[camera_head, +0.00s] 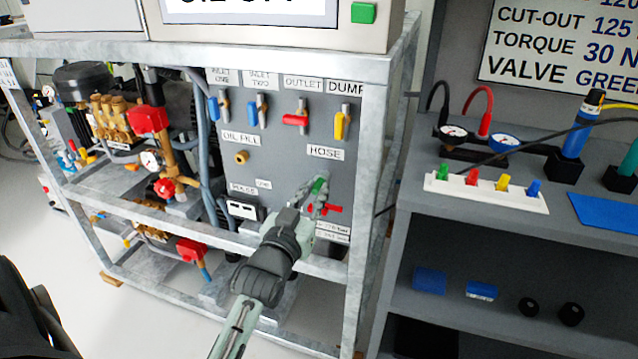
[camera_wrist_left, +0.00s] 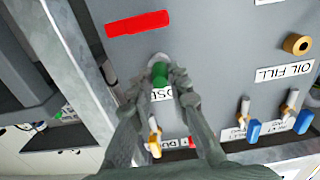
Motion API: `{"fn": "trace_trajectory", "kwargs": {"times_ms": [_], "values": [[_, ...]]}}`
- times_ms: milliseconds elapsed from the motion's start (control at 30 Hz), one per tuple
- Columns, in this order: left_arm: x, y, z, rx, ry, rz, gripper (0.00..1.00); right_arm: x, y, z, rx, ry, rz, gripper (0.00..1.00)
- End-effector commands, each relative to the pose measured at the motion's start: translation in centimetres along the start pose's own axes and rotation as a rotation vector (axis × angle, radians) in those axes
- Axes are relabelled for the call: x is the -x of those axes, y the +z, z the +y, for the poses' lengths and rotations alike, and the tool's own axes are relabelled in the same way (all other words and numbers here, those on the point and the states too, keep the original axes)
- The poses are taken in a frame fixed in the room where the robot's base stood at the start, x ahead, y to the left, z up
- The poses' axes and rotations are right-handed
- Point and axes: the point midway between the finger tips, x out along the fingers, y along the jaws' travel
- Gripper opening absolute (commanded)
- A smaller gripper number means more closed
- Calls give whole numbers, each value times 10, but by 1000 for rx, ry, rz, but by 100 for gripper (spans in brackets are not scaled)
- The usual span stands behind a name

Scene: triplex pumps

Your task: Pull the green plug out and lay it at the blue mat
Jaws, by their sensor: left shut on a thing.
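The green plug (camera_head: 319,184) is at the grey pump panel (camera_head: 285,175), below the HOSE label. It also shows in the left wrist view (camera_wrist_left: 160,70), in front of a pale round fitting. My left gripper (camera_head: 314,194) is shut on the plug, its fingertips (camera_wrist_left: 158,82) on either side of it. I cannot tell how deep the plug sits in its port. The blue mat (camera_head: 605,211) lies on the grey bench at the right and its bare top shows. My right gripper is not in view.
A white rack (camera_head: 485,192) with several coloured plugs stands left of the mat. A metal frame post (camera_head: 370,200) rises between panel and bench. A red handle (camera_head: 326,209) is just below the plug. Blue, red and yellow valve levers (camera_head: 295,119) line the panel top.

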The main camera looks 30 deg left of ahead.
Motion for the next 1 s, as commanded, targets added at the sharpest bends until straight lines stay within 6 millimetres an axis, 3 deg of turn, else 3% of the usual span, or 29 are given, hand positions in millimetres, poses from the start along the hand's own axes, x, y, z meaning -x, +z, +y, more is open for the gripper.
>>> {"fn": "trace_trajectory", "kwargs": {"times_ms": [1000], "values": [[23,-1,0,0,0,0,0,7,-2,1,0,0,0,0]]}}
